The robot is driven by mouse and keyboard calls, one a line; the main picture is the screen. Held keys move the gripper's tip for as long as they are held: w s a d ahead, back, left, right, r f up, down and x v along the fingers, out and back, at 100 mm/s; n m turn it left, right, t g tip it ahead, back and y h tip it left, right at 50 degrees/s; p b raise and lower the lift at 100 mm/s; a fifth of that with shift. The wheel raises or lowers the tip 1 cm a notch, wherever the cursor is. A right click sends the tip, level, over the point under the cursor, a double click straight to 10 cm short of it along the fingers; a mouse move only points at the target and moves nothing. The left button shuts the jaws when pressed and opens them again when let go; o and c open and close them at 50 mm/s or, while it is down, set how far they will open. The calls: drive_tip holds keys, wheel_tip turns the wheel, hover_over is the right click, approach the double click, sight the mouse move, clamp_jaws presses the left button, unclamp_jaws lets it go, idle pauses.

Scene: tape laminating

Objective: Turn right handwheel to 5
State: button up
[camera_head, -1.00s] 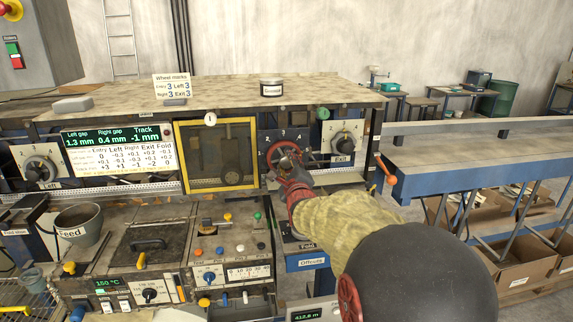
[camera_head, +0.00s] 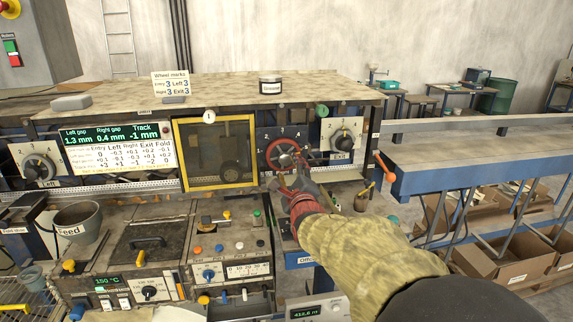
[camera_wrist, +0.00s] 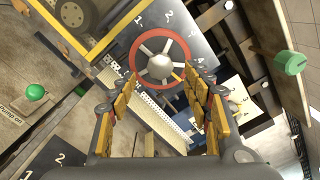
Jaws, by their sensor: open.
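A red-rimmed handwheel (camera_head: 283,154) with pale spokes is on a dark numbered panel, right of the yellow-framed guard. In the wrist view the handwheel (camera_wrist: 134,58) is ahead of my gripper, with numerals around its upper and right side. A small yellow mark shows at the lower right of its hub. My gripper (camera_wrist: 162,105) is open and empty, its yellow-padded fingers on either side below the wheel in that view. In the head view my gripper (camera_head: 292,183) is just below and in front of the wheel. I cannot tell whether it touches. The wheel's exact setting is unclear.
The yellow-framed guard (camera_head: 178,155) is left of the wheel, and the Exit dial (camera_head: 343,140) is to its right. A sign (camera_head: 171,86) lists wheel marks, all 3. The display (camera_head: 115,134) reads right gap 0.4 mm. An orange-knobbed lever (camera_head: 383,165) stands farther right.

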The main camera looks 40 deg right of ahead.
drive_tip(key=v, duration=0.6)
idle(0.5)
drive_tip(key=s+a+f+n+g+y, duration=0.2)
drive_tip(key=a+f+n+y, duration=0.1)
drive_tip(key=a+n, duration=0.45)
drive_tip(key=s+a+f+n+g+y, duration=0.1)
drive_tip(key=a+f+n+g+y, duration=0.15)
drive_tip(key=a+n, duration=0.55)
drive_tip(key=s+a+f+n+g+y, duration=0.2)
drive_tip(key=s+a+f+n, duration=0.1)
drive_tip(key=s+a+n, duration=0.4)
drive_tip(key=s+a+f+n+g+y, duration=0.2)
drive_tip(key=s+a+f+n+g, duration=0.1)
drive_tip(key=s+a+n, duration=0.5)
drive_tip(key=s+f+n, duration=0.1)
drive_tip(key=s, duration=0.1)
drive_tip(key=shift+s+f, duration=0.25)
drive_tip(key=shift+s, duration=0.1)
drive_tip(key=shift+c, duration=0.3)
